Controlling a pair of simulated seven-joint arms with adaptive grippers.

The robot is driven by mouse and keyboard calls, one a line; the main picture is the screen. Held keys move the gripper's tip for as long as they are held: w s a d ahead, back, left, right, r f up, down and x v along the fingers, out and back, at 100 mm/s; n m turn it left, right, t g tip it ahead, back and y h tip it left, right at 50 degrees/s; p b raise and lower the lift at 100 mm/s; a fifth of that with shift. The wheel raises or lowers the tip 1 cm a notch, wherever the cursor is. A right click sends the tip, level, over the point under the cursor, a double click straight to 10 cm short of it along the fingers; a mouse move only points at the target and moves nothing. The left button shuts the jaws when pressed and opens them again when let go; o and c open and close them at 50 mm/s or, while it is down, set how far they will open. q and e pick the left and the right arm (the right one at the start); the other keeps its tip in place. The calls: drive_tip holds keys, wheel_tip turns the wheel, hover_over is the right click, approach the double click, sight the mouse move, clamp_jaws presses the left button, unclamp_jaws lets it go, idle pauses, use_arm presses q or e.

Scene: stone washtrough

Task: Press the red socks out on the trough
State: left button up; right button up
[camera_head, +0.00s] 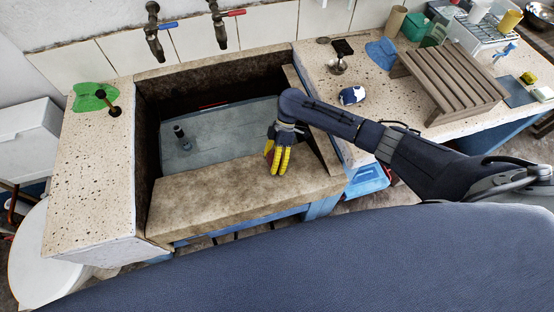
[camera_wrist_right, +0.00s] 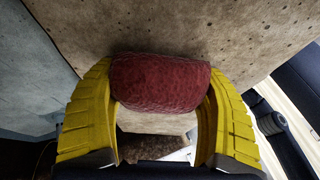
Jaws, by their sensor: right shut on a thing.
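The stone trough (camera_head: 215,200) has a broad front rim and a grey, water-like surface inside. My right gripper (camera_head: 277,170), with yellow fingers, is over the right part of the front rim. In the right wrist view, it is shut on the red socks (camera_wrist_right: 160,83), a dark red roll between its two fingers. Speckled stone lies close behind the roll; whether they touch, I cannot tell. My left gripper is not in view.
Two taps (camera_head: 218,27) hang over the trough's back. A dark upright plug-like piece (camera_head: 181,137) stands in the basin. A slatted wooden rack (camera_head: 447,80), blue cloth (camera_head: 381,53) and white-and-blue object (camera_head: 352,95) are on the right counter. A green cloth (camera_head: 92,97) lies left.

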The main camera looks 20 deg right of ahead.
drive_tip(key=shift+s+d+f, duration=0.15)
drive_tip(key=shift+s+f, duration=0.15)
drive_tip(key=shift+w+r, duration=0.55)
drive_tip(key=shift+r, duration=0.6)
drive_tip(key=shift+w+r, duration=0.6)
drive_tip(key=shift+r, duration=0.55)
drive_tip(key=shift+w+r, duration=0.55)
drive_tip(key=shift+r, duration=0.6)
